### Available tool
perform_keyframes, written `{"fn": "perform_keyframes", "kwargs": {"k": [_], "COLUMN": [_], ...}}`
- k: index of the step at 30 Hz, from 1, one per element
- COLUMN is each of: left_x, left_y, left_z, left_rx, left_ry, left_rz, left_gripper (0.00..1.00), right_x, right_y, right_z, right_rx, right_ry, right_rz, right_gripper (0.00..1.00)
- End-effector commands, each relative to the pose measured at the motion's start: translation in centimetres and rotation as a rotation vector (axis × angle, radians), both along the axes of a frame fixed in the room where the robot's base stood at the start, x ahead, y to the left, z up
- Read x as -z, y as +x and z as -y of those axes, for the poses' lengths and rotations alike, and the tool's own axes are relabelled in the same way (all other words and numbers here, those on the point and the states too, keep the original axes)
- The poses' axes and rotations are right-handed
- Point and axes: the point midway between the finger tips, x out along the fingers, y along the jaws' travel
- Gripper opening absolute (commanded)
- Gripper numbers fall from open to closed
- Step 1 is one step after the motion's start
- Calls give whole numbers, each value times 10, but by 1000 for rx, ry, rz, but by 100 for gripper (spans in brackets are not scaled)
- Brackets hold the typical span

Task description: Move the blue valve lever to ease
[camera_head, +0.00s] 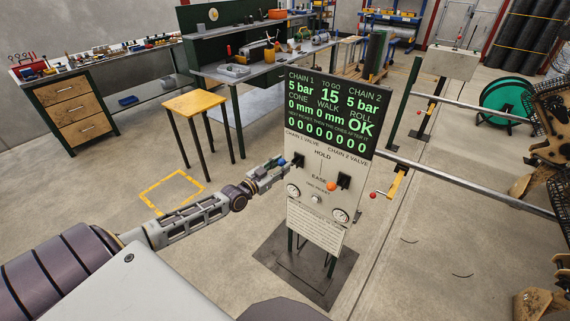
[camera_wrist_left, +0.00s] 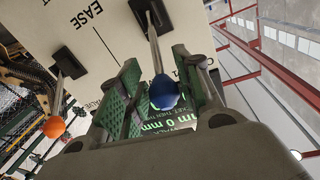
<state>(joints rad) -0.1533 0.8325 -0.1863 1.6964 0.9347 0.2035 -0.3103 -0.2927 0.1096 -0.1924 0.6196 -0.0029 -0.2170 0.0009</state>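The control panel (camera_head: 318,170) stands upright with two valve levers and the labels HOLD and EASE. The blue lever's ball knob (camera_head: 281,162) is at the panel's left, beside its black base plate (camera_head: 299,159). In the left wrist view the blue knob (camera_wrist_left: 163,92) is between the green-padded fingers of my left gripper (camera_wrist_left: 158,62), its rod reaching back to the panel. The fingers are apart, with a gap on the left of the knob; contact on the right is unclear. My left gripper (camera_head: 274,172) also shows in the head view. My right gripper is out of view.
The orange knob (camera_head: 331,187) of the second valve lever is close by on the right; it also shows in the wrist view (camera_wrist_left: 54,127). Long metal bars (camera_head: 450,178) run behind the panel. A yellow-topped stool (camera_head: 195,103) stands behind, left. Floor between stool and panel is clear.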

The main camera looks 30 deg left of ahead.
Motion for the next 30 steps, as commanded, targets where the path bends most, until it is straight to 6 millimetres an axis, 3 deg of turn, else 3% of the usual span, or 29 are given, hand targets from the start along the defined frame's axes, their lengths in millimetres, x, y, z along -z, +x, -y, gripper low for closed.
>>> {"fn": "perform_keyframes", "kwargs": {"k": [12, 26, 30], "left_x": [0, 0, 0], "left_y": [22, 26, 26], "left_z": [4, 5, 5], "left_rx": [0, 0, 0], "left_ry": [1, 1, 0], "left_rz": [0, 0, 0], "left_gripper": [34, 34, 20], "right_x": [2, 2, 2], "right_y": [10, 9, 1], "right_z": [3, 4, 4], "right_rx": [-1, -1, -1], "right_ry": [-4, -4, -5], "right_rz": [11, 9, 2], "right_gripper": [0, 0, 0]}}
